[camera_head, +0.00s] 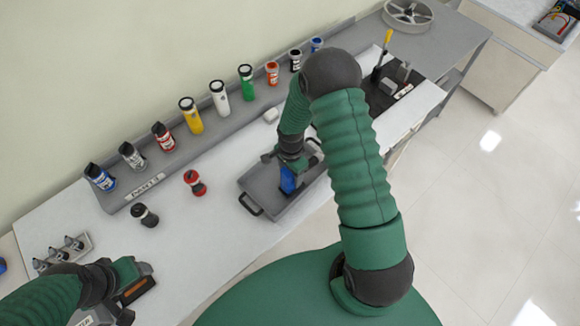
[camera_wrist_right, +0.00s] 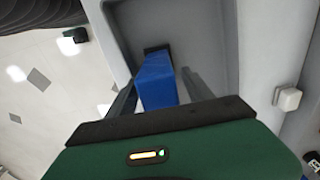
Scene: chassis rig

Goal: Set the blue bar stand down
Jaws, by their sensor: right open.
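The blue bar stand (camera_head: 288,181) is upright in the grey tray with the black handle (camera_head: 262,208), partly hidden under my right gripper (camera_head: 290,168). In the right wrist view the blue bar stand (camera_wrist_right: 157,82) rises from a dark base on the tray floor. The fingers of my right gripper (camera_wrist_right: 160,92) are spread on both sides of it, with a gap visible on the right side. My left gripper (camera_head: 142,280) is low at the left over the white table; its fingers are too unclear to tell open from shut.
Several coloured bottles stand on the grey shelf (camera_head: 230,118) along the wall. A small white block (camera_head: 271,115) lies behind the tray.

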